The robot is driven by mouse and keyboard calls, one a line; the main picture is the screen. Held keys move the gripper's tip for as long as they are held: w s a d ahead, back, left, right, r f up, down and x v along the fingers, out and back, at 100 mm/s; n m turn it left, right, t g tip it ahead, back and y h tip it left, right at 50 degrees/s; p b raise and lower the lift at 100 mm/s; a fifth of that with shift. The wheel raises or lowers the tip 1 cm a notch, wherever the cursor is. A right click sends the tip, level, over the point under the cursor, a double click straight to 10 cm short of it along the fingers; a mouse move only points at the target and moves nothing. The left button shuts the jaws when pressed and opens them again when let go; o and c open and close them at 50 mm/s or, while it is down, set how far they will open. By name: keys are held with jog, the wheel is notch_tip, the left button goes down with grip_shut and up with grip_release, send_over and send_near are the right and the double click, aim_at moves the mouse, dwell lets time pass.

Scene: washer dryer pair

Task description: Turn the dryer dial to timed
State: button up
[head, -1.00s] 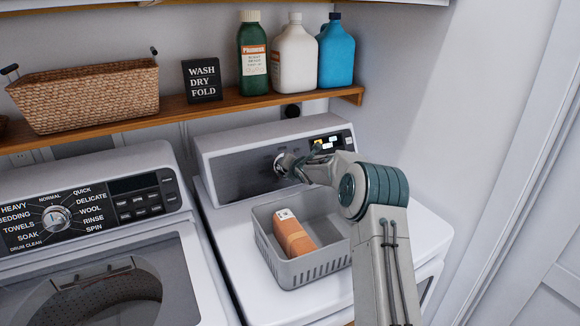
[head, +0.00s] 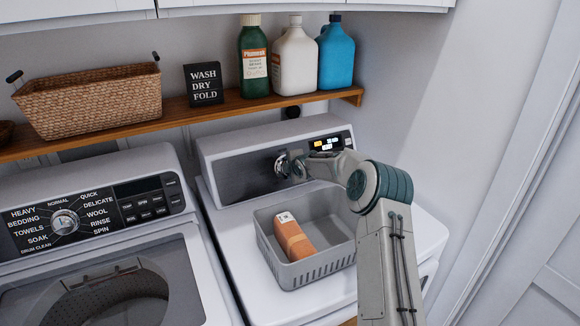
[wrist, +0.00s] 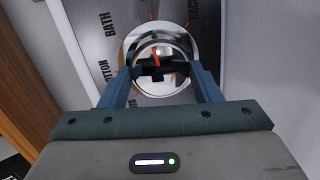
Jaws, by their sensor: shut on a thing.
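The dryer dial (head: 281,166) is a round chrome knob on the dryer's dark control panel (head: 238,176). In the wrist view the dial (wrist: 160,50) has a red pointer mark near its top, and printed labels partly show around it, "BATH" among them. A "timed" label cannot be read in these frames. My gripper (head: 287,167) reaches the dial from the right, and in the wrist view its two blue fingers (wrist: 162,76) are shut on the dial's near side.
A grey basket (head: 300,278) holding an orange-and-white carton (head: 294,238) stands on the dryer top below my arm. The washer (head: 100,215) is at left. Above, a wooden shelf (head: 150,128) bears a wicker basket (head: 90,100), a sign (head: 203,84) and three bottles (head: 295,58).

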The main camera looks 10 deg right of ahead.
jog(key=shift+d+m, duration=0.1)
jog(key=shift+m, duration=0.5)
jog(key=o, duration=1)
jog(key=shift+s+r, duration=0.1)
jog(key=shift+b+v, duration=1.4)
jog(key=shift+v, duration=5.4)
jog(key=shift+r, duration=0.1)
